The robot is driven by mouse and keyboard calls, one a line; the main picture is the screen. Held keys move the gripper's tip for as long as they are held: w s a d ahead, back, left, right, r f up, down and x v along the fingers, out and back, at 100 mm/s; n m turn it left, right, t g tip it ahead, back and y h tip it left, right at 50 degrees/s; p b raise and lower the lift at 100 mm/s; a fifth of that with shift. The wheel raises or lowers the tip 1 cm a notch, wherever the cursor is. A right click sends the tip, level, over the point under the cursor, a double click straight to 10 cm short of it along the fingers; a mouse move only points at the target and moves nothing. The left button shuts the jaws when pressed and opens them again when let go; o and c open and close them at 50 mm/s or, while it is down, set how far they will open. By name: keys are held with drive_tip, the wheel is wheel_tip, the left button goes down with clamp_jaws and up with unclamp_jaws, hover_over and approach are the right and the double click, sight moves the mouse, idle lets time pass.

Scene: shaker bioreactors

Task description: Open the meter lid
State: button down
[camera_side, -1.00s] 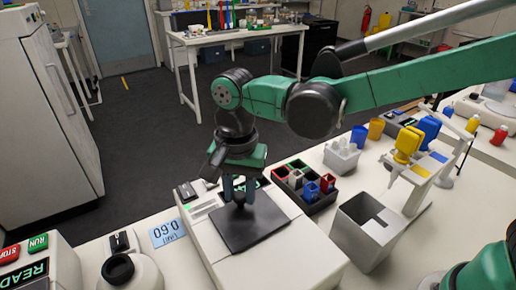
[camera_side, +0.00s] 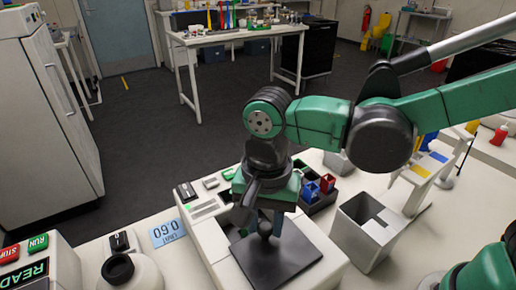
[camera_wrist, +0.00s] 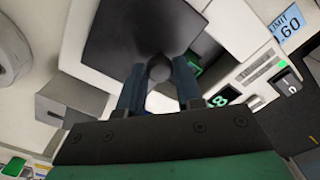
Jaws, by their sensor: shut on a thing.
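The meter (camera_side: 206,236) is a white box on the bench with a flat dark square lid (camera_side: 275,262). My gripper (camera_side: 264,226) points down and is shut on the lid's round dark knob (camera_wrist: 159,72), with one finger on each side. The lid (camera_wrist: 125,30) sits shifted off the opening, toward the front right in the side view. Part of the dark well (camera_wrist: 206,48) shows beside it in the wrist view, with something green in it. Whether the lid is raised or rests on the meter is hard to tell.
A grey open bin (camera_side: 368,230) stands right of the meter. A dark rack (camera_side: 321,196) with coloured blocks is behind. A white flask (camera_side: 133,272) with a black cap and a blue limit card (camera_side: 167,232) are at left. Free bench lies between meter and bin.

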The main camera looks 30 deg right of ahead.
sight(270, 231)
drive_tip(key=shift+s, duration=0.55)
drive_tip(key=c, duration=0.6)
unclamp_jaws()
drive_tip(key=shift+r, duration=2.8)
drive_tip(key=d+n+t, duration=0.2)
drive_tip(key=d+n, duration=0.1)
drive_tip(key=d, duration=0.2)
drive_tip(key=w+d+f+n+t, duration=0.1)
drive_tip(key=d+n+t, duration=0.1)
drive_tip(key=d, duration=0.4)
drive_tip(key=w+d+n+t, duration=0.1)
drive_tip(key=d+n+t, duration=0.2)
drive_tip(key=d, duration=0.3)
drive_tip(key=shift+w+f+n, duration=0.15)
drive_tip(key=shift+f+n, duration=0.25)
drive_tip(key=shift+n, duration=0.1)
